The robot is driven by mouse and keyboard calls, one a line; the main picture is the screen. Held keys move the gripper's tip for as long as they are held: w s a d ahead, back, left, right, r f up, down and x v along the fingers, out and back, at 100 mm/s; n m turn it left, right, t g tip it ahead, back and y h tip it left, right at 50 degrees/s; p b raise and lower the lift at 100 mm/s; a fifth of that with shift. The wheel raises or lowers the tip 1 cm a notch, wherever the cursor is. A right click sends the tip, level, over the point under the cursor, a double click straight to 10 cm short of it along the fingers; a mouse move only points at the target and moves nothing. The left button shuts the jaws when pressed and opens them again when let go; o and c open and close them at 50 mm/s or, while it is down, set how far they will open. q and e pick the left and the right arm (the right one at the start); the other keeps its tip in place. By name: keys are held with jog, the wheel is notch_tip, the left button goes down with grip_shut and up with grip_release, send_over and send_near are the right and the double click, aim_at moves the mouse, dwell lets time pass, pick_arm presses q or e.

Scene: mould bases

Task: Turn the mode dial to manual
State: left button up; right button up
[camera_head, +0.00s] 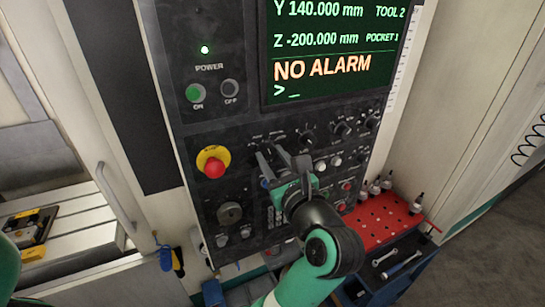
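The black control panel (182,125) stands upright in front of me, below a screen (325,45) reading "NO ALARM". The fingers show a little apart. They cover the spot where the leftmost knob, likely the mode dial, sits, so I cannot tell its setting or whether they touch it. Other knobs in the row, such as one black knob (307,137), show to the right.
Small buttons surround my wrist. A red tool rack (385,222) with holders is at lower right, above wrenches. A door handle (115,198) is at left.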

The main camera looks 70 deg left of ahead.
pick_arm(q)
grip_shut()
jog(key=m+p, duration=0.3)
jog(key=shift+r+m+p, duration=0.25)
jog(key=shift+m+p, duration=0.15)
jog(key=m+p, duration=0.2)
jog(key=m, duration=0.1)
jog(key=shift+p, duration=0.4)
jog(key=shift+f+m+p, duration=0.15)
jog(key=shift+m+p, duration=0.15)
jog(key=shift+m, duration=0.1)
